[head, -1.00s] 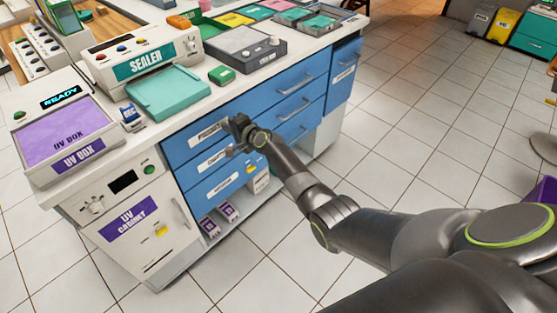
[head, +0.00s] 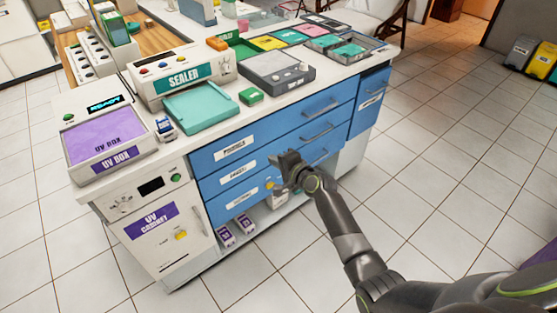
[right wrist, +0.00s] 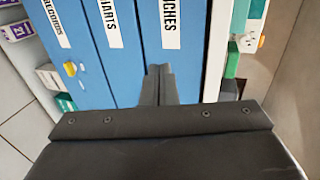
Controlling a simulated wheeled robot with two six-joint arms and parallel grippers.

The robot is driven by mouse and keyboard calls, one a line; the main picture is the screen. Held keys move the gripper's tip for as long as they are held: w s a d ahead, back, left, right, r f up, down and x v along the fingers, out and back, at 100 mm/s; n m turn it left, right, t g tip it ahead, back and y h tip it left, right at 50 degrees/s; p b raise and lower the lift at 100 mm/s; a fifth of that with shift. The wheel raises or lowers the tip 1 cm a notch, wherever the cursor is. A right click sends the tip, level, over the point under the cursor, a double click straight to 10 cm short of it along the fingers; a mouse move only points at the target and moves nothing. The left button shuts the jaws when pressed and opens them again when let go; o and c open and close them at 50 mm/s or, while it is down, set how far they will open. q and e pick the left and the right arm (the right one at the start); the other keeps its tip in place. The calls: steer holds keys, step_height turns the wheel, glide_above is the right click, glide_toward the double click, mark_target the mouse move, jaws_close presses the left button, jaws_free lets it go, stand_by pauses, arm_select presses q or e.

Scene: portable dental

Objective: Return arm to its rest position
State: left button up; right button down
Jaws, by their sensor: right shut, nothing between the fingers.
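My right arm (head: 342,225) reaches in from the lower right in the head view. Its gripper (head: 275,158) is in front of the blue drawers (head: 226,152) of the counter cabinet. In the right wrist view the gripper's fingers (right wrist: 159,70) are together with nothing between them, and the drawer fronts (right wrist: 115,70) lie beyond them. I cannot tell from these views how far the fingertips are from the drawers. The drawers look closed. My left gripper does not show.
The white counter (head: 215,128) carries a UV box (head: 104,135), a sealer (head: 185,75), a teal tray (head: 200,108), a grey device (head: 285,78) and a small green box (head: 251,96). A UV cabinet (head: 160,250) stands at its left end. The tiled floor (head: 450,150) to the right is clear.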

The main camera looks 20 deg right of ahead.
steer(key=s+d+f+n+g+h, duration=0.2)
steer(key=s+d+f+g, duration=0.15)
steer(key=s+f, duration=0.9)
steer(key=s+d+f+n+g+h, duration=0.25)
steer(key=s+d+f, duration=0.25)
steer(key=s+f, duration=0.7)
steer(key=s+d+f+n+g, duration=0.1)
steer(key=s+f, duration=0.4)
steer(key=s, duration=0.6)
steer(key=s+d+f+n+g+h, duration=0.1)
steer(key=s+f, duration=0.5)
steer(key=s, duration=0.6)
steer(key=s+d+f+n+g+h, duration=0.1)
steer(key=s+d+f+n+g, duration=0.2)
steer(key=s+f+n, duration=0.3)
steer(key=s+g+p, duration=0.1)
steer(key=s, duration=0.4)
steer(key=shift+s, duration=0.3)
